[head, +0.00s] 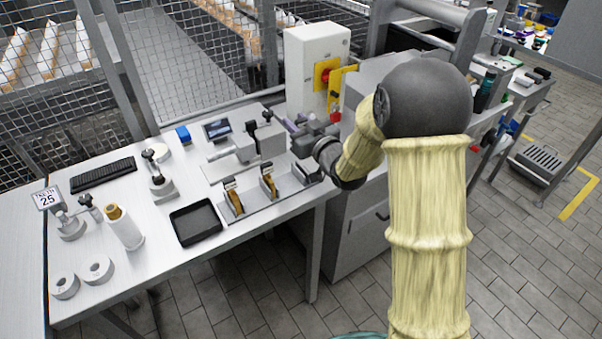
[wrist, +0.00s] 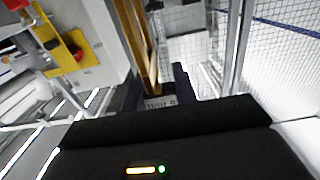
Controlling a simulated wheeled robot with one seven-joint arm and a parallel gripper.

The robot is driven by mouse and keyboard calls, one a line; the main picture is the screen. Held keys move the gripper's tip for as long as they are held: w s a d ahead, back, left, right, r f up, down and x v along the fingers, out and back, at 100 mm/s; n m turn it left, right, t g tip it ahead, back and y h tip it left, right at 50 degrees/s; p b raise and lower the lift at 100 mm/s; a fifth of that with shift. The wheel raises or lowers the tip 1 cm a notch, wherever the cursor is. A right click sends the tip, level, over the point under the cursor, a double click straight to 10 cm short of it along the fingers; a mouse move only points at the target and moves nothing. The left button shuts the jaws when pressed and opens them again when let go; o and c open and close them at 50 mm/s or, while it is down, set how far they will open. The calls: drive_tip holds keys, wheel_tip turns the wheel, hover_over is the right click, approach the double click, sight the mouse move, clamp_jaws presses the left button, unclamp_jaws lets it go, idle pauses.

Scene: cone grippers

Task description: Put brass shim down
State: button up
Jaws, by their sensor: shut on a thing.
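My gripper (head: 298,128) is at the back right of the white table, in front of the white control box, at the end of my yellow-sleeved arm. In the wrist view its dark fingers (wrist: 157,88) are shut on the brass shim (wrist: 142,45), a long, narrow gold piece pointing up in that picture. A small label with dark print shows at its base between the fingers. In the head view I cannot make out the held shim clearly. Below my gripper a grey rack (head: 259,208) holds upright brass-coloured pieces (head: 235,202) in dark holders.
A black tray (head: 196,222) lies left of the rack. A grey bench device (head: 262,146) stands behind the rack, close to my gripper. The control box (head: 312,68) and a mesh fence (head: 165,60) bound the back. Bare table top shows around the tray.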

drive_tip(key=shift+a+r, duration=0.15)
drive_tip(key=shift+r, duration=0.15)
drive_tip(key=shift+f, duration=0.1)
drive_tip(key=shift+f, duration=2.4)
wheel_tip(320, 180, down, 4)
drive_tip(key=shift+f, duration=0.3)
drive_tip(key=shift+w+f+b, duration=0.1)
drive_tip(key=shift+b, duration=0.2)
